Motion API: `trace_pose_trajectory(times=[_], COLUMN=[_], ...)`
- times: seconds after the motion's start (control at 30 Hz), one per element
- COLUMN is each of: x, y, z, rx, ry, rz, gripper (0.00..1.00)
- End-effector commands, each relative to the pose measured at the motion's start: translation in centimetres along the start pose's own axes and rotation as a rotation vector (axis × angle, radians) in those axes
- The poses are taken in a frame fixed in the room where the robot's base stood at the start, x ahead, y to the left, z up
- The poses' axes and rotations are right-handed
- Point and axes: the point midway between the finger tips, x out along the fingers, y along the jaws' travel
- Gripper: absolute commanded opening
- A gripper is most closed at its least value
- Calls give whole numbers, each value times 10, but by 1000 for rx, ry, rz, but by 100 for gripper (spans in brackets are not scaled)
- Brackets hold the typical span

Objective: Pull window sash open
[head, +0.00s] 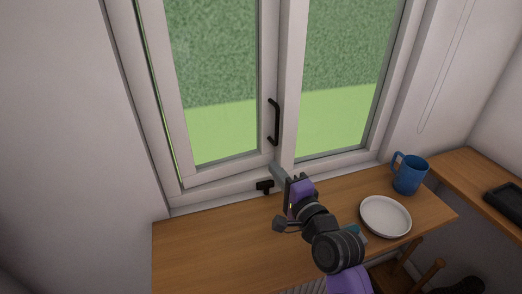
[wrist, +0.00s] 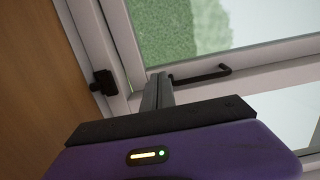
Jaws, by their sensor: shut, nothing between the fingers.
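The left window sash (head: 218,164) has a white frame and a black bar handle (head: 274,122) on its right stile. A thin gap shows along the sash's left side, and the sash looks slightly tilted in its frame. A small black catch (head: 265,186) sits at the bottom of the frame; it also shows in the wrist view (wrist: 104,82). My gripper (head: 279,172) is shut and empty, below the handle near the sash's lower right corner. In the wrist view the fingers (wrist: 158,88) point toward the frame, just left of the handle (wrist: 200,75). Contact cannot be told.
A wooden bench top (head: 215,245) runs below the window. A white plate (head: 386,216) and a blue mug (head: 409,175) stand on it, right of my arm. A second wooden surface (head: 470,175) with a dark tray (head: 506,203) is at the far right. The bench's left part is clear.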

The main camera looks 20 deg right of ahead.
Motion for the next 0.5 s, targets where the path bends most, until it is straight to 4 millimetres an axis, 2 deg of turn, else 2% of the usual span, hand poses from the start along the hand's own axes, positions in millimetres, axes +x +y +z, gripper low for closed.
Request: trace_pose_trajectory(times=[0.1, 0.3, 0.5], x=[25, 62, 83], y=[-3, -2, -1], z=[0, 0, 0], rx=[0, 0, 0], ry=[-1, 0, 0], rz=[-1, 0, 0], gripper=[0, 0, 0])
